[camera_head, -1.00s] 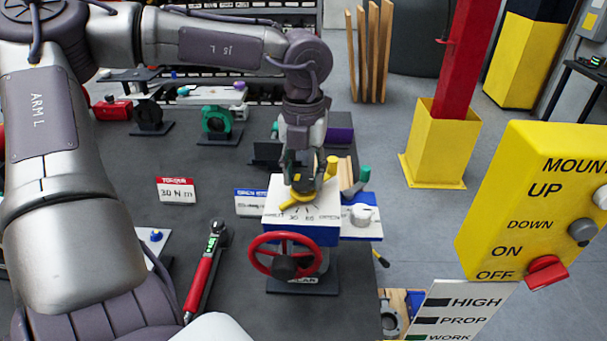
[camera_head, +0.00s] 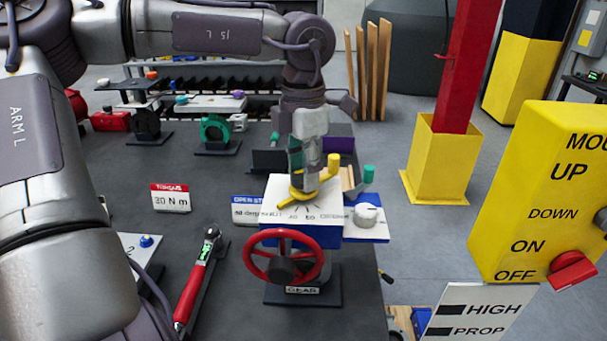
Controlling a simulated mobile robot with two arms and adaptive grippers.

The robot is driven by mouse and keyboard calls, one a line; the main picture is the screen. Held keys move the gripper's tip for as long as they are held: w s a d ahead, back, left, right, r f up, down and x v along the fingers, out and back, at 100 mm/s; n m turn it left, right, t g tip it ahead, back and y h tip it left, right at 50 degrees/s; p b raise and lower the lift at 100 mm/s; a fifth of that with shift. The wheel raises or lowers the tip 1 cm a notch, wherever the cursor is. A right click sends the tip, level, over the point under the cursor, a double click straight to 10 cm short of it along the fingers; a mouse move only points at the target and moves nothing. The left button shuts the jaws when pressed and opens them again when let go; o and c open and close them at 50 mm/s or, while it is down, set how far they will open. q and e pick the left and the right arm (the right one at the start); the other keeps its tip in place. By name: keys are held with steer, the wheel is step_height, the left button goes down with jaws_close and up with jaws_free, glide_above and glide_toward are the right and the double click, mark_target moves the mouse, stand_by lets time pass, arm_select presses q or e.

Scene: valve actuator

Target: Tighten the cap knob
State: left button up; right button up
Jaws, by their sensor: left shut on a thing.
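The valve actuator is a white and blue box (camera_head: 330,238) with a red handwheel (camera_head: 284,257) on its front and a dial plate on top. A yellow pointer knob (camera_head: 291,200) sits on the dial plate. My left gripper (camera_head: 304,188) comes down from above and is shut on the yellow knob; its fingers hide part of it. A white round knob (camera_head: 367,214) stands on the right side shelf of the actuator, apart from the gripper. I cannot tell which knob is the cap knob. My right gripper is out of view.
A red torque wrench (camera_head: 198,280) lies on the dark bench at left, and a "30 N m" sign (camera_head: 170,197) stands behind it. A yellow control box (camera_head: 540,200) is at right.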

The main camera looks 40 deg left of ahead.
arm_select(q)
steer(key=m, duration=0.5)
steer(key=shift+m, duration=0.4)
stand_by(0.4)
steer(key=o, duration=1.1)
steer(key=shift+o, duration=0.2)
step_height(320, 180, up, 12)
